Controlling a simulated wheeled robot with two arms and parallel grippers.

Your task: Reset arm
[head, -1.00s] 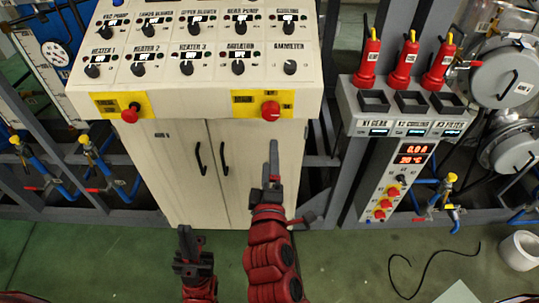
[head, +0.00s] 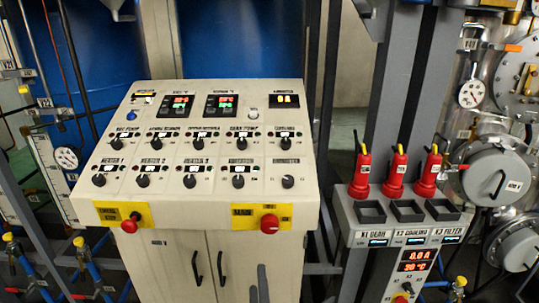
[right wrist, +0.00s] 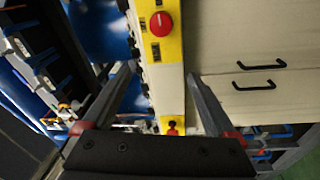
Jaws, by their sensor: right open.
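In the head view only the grey fingertips of my right gripper (head: 259,284) show, at the bottom edge in front of the cream cabinet doors. In the right wrist view the same gripper (right wrist: 160,82) has its two fingers wide apart, with nothing between them held. The cream control console (head: 210,150) stands behind and above it. Its red knob on a yellow plate (head: 269,223) is up and right of the fingertips. A red knob (right wrist: 162,24) on yellow also shows in the right wrist view. My left gripper is not in view.
A second red knob (head: 131,222) is on the console's left. To the right, a grey stand (head: 405,225) holds several red plug-like pieces (head: 396,172) above dark sockets. Pipes and round metal vessels (head: 495,178) crowd the right side. Cabinet handles (right wrist: 262,66) stick out near the gripper.

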